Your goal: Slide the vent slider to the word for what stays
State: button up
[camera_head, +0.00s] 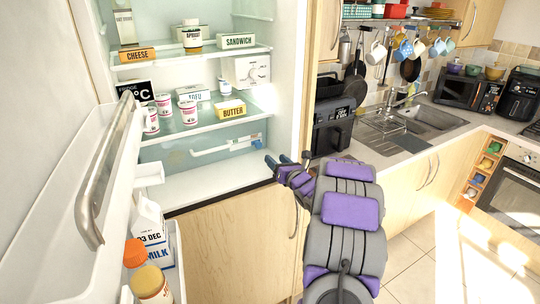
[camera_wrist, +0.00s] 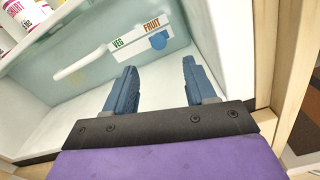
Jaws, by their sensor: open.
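My gripper (camera_head: 277,160) is at the fridge's lower right opening, in front of the bar. In the wrist view my gripper (camera_wrist: 158,72) is open and empty, its two blue fingers pointing at the panel. The knob lies ahead of the gap between them, apart from both.
Glass shelves above hold yogurt pots (camera_head: 190,112), a BUTTER box (camera_head: 230,108), a CHEESE box (camera_head: 137,55) and a SANDWICH box (camera_head: 237,41). The open fridge door (camera_head: 60,190) with milk (camera_head: 152,235) is at the left. The fridge floor (camera_head: 205,184) is bare.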

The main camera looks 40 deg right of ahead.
jog(key=v, duration=0.4)
jog(key=shift+s+a, duration=0.1)
jog(key=shift+a, duration=0.15)
jog(key=shift+d, duration=0.25)
